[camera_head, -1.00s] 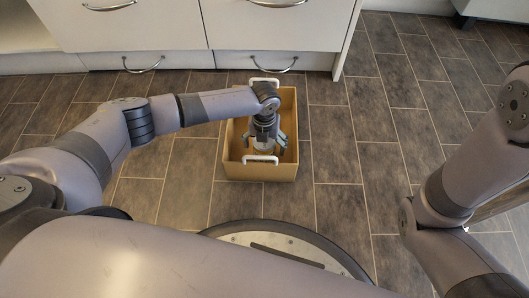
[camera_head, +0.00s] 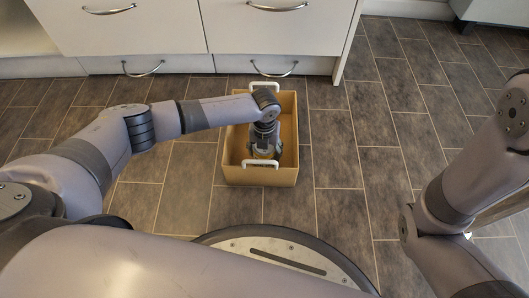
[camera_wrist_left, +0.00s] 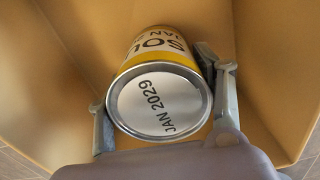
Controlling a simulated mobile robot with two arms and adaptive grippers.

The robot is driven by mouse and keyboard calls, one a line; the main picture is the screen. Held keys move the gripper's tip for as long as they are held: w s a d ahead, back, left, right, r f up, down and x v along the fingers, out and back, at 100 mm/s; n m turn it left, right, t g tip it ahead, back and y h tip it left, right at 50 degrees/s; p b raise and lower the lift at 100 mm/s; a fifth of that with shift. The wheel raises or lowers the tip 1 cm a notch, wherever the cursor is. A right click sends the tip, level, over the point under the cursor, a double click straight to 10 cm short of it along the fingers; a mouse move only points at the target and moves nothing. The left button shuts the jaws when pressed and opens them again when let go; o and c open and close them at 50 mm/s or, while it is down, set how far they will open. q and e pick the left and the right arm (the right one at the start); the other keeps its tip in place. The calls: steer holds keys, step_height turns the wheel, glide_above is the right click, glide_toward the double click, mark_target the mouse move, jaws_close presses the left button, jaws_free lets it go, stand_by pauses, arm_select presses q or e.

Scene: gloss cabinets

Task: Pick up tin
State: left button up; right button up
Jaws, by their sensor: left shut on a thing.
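The tin (camera_wrist_left: 157,103) shows large in the left wrist view, with a silver rim, a white end marked "JAN 2029" and a yellow and white label. My left gripper (camera_head: 264,152) reaches down into a tan box (camera_head: 259,175) on the floor. It is shut on the tin, with one finger on each side of it in the left wrist view (camera_wrist_left: 160,112). In the head view the tin is mostly hidden by the gripper and the box's near wall. My right gripper is out of view; only parts of the right arm show.
The box has white handles (camera_head: 260,163) on its near and far sides, and its walls stand close around my left gripper. White cabinets with drawers (camera_head: 275,30) stand behind it. The tiled floor (camera_head: 345,150) to the right is clear.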

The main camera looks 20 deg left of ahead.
arm_select(q)
steer(key=c, duration=0.6)
steer(key=shift+c, duration=0.2)
